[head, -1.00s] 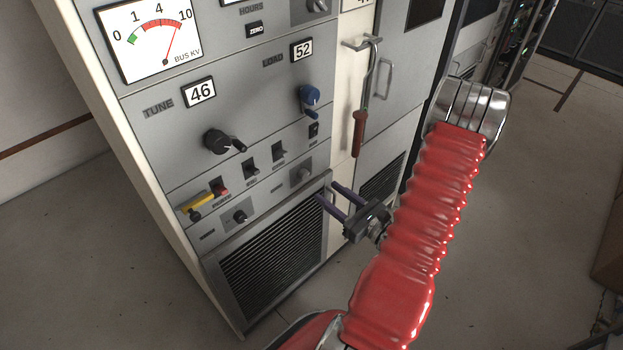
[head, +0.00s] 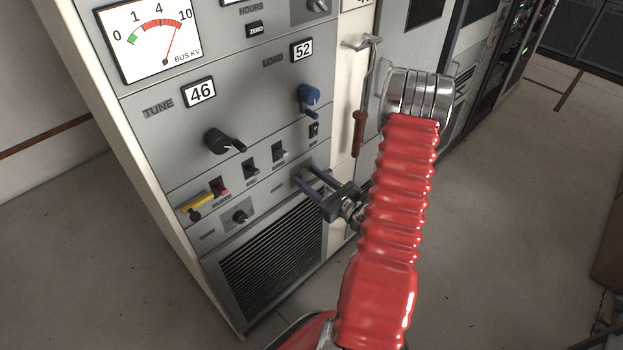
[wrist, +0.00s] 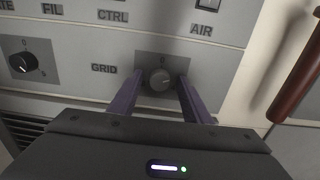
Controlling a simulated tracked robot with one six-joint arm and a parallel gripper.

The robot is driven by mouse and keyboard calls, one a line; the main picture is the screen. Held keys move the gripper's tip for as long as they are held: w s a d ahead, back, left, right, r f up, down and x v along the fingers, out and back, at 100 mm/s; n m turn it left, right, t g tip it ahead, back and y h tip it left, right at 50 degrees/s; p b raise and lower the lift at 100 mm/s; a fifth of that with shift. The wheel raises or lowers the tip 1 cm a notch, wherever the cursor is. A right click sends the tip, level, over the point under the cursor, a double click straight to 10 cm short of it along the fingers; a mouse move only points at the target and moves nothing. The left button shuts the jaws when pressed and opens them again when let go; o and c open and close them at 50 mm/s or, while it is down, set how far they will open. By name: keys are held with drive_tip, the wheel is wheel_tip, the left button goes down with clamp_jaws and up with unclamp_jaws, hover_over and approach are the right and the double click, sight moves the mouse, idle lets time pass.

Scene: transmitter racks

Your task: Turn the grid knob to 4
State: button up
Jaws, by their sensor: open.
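The grid knob (wrist: 160,79) is a small grey knob on a square plate, right of the GRID label in the wrist view. A 0 is printed above it; I cannot read its other marks or be sure where it points. My gripper (head: 305,174) is open at the lower panel of the cabinet. In the wrist view its two purple fingers stand left and right of the knob, with narrow gaps that look clear of it.
Above are small switches (head: 250,167), the black TUNE knob (head: 220,141) and the blue LOAD knob (head: 309,98). A red-brown handle (head: 359,134) hangs close on the right.

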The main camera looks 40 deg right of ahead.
drive_tip(key=shift+c, duration=0.2)
drive_tip(key=c, duration=0.9)
drive_tip(key=shift+d, duration=0.2)
drive_tip(key=shift+c, duration=0.5)
drive_tip(key=shift+a, duration=0.15)
drive_tip(key=shift+m, duration=0.4)
drive_tip(key=m, duration=1)
drive_tip(key=shift+d, duration=0.2)
drive_tip(key=shift+f, duration=0.1)
